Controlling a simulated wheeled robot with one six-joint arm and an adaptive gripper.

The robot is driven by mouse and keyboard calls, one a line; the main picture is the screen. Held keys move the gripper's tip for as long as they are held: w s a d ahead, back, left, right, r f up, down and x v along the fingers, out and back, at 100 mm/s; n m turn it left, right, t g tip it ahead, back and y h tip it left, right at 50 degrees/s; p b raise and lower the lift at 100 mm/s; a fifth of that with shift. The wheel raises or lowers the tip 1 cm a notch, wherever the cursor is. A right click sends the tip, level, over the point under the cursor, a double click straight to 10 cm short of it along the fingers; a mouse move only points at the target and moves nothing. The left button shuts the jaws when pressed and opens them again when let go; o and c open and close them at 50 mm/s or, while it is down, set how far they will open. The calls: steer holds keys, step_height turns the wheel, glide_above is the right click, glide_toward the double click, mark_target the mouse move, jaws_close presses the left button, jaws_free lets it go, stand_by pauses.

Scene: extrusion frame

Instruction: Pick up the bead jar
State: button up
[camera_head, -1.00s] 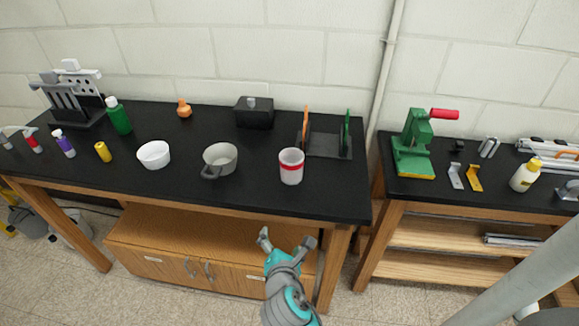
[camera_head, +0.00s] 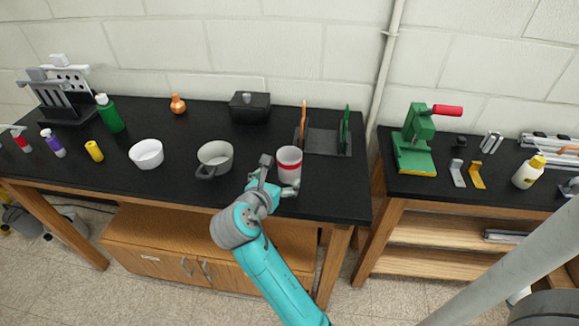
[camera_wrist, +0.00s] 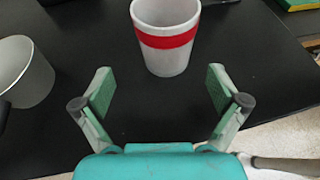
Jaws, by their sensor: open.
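A white, open-topped cylindrical jar with a red band (camera_head: 289,163) stands upright near the front edge of the black bench; I take it to be the bead jar. It also shows at the top middle of the wrist view (camera_wrist: 166,42). No beads can be made out in it. My gripper (camera_head: 277,176) is open at the near side of the jar. In the wrist view, its two fingers (camera_wrist: 160,88) are spread wide. The jar stands just beyond the fingertips, centred between them, and nothing is between the fingers.
A grey pot with a handle (camera_head: 215,158) stands close left of the jar, and a white bowl (camera_head: 146,154) farther left. A dark rack with orange and green ends (camera_head: 325,142) is just behind right. A black box (camera_head: 249,107) stands at the back. The bench front is clear.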

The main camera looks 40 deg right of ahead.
mark_target(286, 172)
steer(key=shift+s+d+r+x, duration=0.1)
steer(key=shift+x, duration=1.05)
steer(key=shift+s+d+r+x, duration=0.1)
steer(key=shift+x, duration=1.05)
steer(key=shift+s+d+r+x, duration=0.1)
steer(key=shift+x, duration=1)
steer(key=shift+f, duration=0.1)
steer(key=c, duration=1.3)
